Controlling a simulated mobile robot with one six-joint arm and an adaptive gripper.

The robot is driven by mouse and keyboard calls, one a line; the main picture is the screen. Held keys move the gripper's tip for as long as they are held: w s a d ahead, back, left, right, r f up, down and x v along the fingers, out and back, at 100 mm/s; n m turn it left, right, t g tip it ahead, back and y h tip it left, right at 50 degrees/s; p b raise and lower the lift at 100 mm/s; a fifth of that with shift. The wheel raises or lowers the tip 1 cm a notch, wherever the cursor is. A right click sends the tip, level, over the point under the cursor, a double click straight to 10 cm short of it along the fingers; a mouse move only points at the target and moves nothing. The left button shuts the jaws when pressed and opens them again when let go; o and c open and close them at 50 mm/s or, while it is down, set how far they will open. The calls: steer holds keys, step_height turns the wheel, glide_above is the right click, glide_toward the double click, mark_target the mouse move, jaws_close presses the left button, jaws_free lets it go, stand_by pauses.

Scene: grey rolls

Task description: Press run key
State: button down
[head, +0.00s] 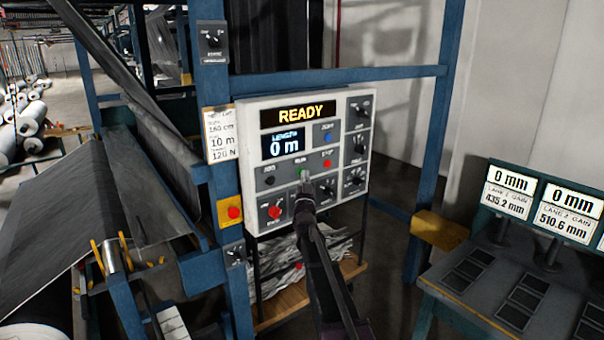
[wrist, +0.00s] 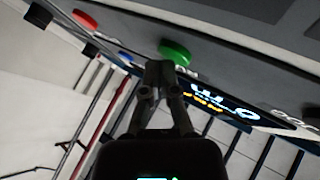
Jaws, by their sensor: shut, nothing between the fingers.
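The control panel (head: 248,150) is a light box with a lit READY sign (head: 298,113) and a LENGTH display (head: 284,145) reading 0 m. The run key is a small green button (head: 302,172) under the RUN label, and it shows large in the wrist view (wrist: 175,52). My gripper (head: 306,182) is shut and empty, its tips right at the green button and partly covering its lower side in the head view. In the wrist view my fingertips (wrist: 158,74) are close beside the button. I cannot tell whether they touch it.
A red stop button (head: 327,163) is to the right of the green one, a blue button (head: 328,138) above it and a dark button (head: 269,180) to the left. Knobs line the right side. A blue post (head: 220,120) stands left, a console (head: 510,285) right.

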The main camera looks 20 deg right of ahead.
steer(key=shift+w+a, duration=0.1)
steer(key=shift+w, duration=0.25)
stand_by(0.5)
steer(key=shift+s, duration=0.2)
steer(key=shift+s+d, duration=0.3)
steer(key=shift+s, duration=0.3)
steer(key=shift+s, duration=0.1)
stand_by(0.4)
steer(key=s, duration=0.1)
steer(key=s+d, duration=0.1)
steer(key=s, duration=0.2)
steer(key=shift+s+d, duration=0.25)
steer(key=shift+d, duration=0.1)
stand_by(0.8)
